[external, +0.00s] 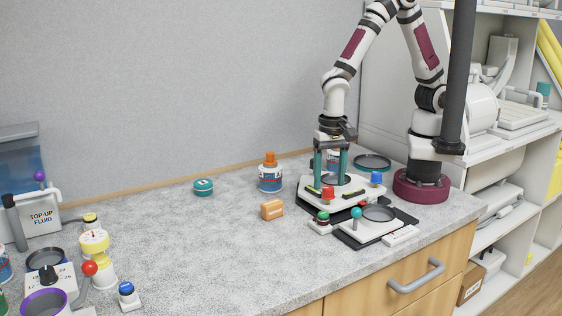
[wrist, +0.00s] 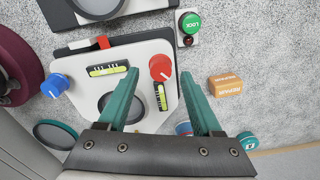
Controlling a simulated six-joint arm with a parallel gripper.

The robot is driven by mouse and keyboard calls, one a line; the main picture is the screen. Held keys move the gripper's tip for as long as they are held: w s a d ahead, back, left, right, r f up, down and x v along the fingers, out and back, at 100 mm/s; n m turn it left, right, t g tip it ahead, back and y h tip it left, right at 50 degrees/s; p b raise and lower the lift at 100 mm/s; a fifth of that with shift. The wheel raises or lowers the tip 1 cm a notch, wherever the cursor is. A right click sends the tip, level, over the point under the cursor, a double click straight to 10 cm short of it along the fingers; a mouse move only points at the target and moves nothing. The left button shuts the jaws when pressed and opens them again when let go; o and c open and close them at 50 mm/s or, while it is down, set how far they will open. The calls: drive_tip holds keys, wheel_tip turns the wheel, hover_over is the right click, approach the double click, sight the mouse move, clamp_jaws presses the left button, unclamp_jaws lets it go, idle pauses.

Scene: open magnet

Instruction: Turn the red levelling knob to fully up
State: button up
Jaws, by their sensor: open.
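The red levelling knob (external: 327,194) stands at the front corner of a white levelling plate (external: 352,190). In the wrist view the red knob (wrist: 160,67) shows a pale pointer mark towards its lower right. A blue knob (wrist: 54,86) is at another corner of the plate, also seen in the external view (external: 376,178). Two yellow-green spirit vials (wrist: 108,70) lie on the plate; their bubbles are too small to read. My gripper (wrist: 162,77) points down, open and empty, with the red knob appearing between its teal fingertips in the wrist view. I see no clear contact.
A green LOCK button (wrist: 190,22) stands beside the plate, and an orange REPAIR block (wrist: 226,85) lies nearby. An orange-capped jar (external: 270,175) and a teal tin (external: 203,187) stand left of the plate. The counter's middle is clear.

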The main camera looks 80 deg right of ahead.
drive_tip(key=shift+f, duration=1.15)
clamp_jaws()
